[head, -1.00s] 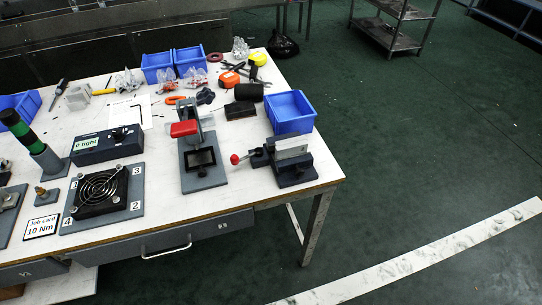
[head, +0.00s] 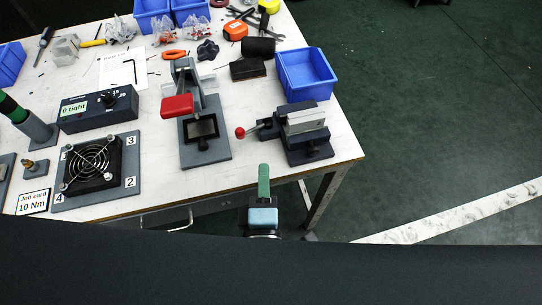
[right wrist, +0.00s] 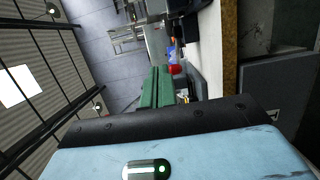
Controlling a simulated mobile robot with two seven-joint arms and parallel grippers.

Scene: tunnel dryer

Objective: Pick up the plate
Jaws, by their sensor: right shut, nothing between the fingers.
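A light silver, plate-like piece (head: 303,119) sits in the jaws of a small dark vice (head: 309,150) near the table's right front corner. The vice has a handle with a red knob (head: 240,132). I cannot tell for sure that this piece is the plate. My right gripper (head: 264,182) is in front of the table edge, below and left of the vice and apart from it. Its green fingers are together with nothing between them, as the right wrist view also shows (right wrist: 158,88). My left gripper is not in view.
A toggle clamp with a red handle (head: 177,106) stands left of the vice, and a blue bin (head: 306,73) behind it. A fan on a grey base (head: 92,164) and a dark torque box (head: 98,107) lie further left. Floor is clear to the right.

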